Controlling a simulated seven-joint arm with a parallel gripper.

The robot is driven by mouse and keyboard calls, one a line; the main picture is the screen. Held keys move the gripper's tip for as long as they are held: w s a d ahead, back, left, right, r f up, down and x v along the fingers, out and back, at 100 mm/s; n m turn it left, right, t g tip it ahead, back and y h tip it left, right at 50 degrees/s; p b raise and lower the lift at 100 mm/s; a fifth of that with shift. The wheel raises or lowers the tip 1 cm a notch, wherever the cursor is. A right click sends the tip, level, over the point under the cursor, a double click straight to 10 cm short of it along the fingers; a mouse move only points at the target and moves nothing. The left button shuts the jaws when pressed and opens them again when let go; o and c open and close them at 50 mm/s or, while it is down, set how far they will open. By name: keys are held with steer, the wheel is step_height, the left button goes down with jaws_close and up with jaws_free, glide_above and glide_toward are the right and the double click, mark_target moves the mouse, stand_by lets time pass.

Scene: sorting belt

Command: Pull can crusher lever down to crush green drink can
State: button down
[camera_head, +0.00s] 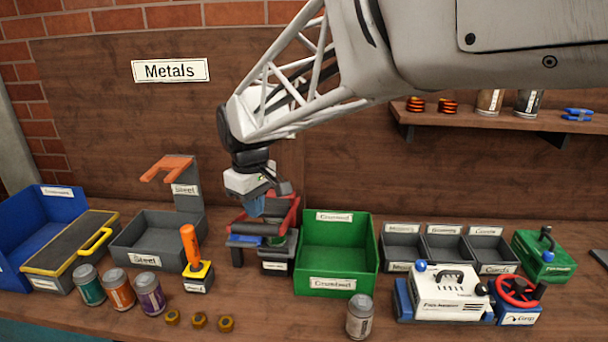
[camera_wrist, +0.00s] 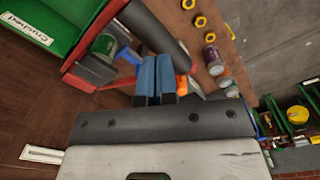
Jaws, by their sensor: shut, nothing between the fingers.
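The can crusher (camera_head: 277,266) stands on the bench, left of the green bin. It has red arms and a thick black lever handle (camera_head: 258,229), which lies low and level across its front in the head view; the handle also shows in the wrist view (camera_wrist: 160,32). The green drink can (camera_wrist: 104,43) sits inside the crusher in the wrist view, partly covered by the red frame. My gripper (camera_head: 254,207) points down at the crusher, its blue fingertips shut and empty (camera_wrist: 157,66), just by the handle. I cannot tell if they touch it.
The green "Crushed" bin (camera_head: 335,284) stands close on the crusher's right. An orange-handled tool (camera_head: 190,244) stands to its left. A grey can (camera_head: 360,317) stands at the front edge.

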steer(key=shift+f, duration=0.15)
step_height(320, 180, down, 7)
steer(key=s, duration=0.1)
steer(key=shift+s, duration=0.25)
stand_by(1.0)
steer(key=shift+f, duration=0.2)
step_height(320, 180, down, 9)
steer(key=shift+s+r, duration=0.2)
steer(key=shift+s, duration=0.2)
stand_by(1.3)
steer(key=shift+f, duration=0.25)
steer(key=shift+w+r, duration=0.15)
steer(key=shift+r, duration=0.85)
steer(key=shift+w+r, duration=0.1)
steer(key=shift+r, duration=0.9)
stand_by(0.4)
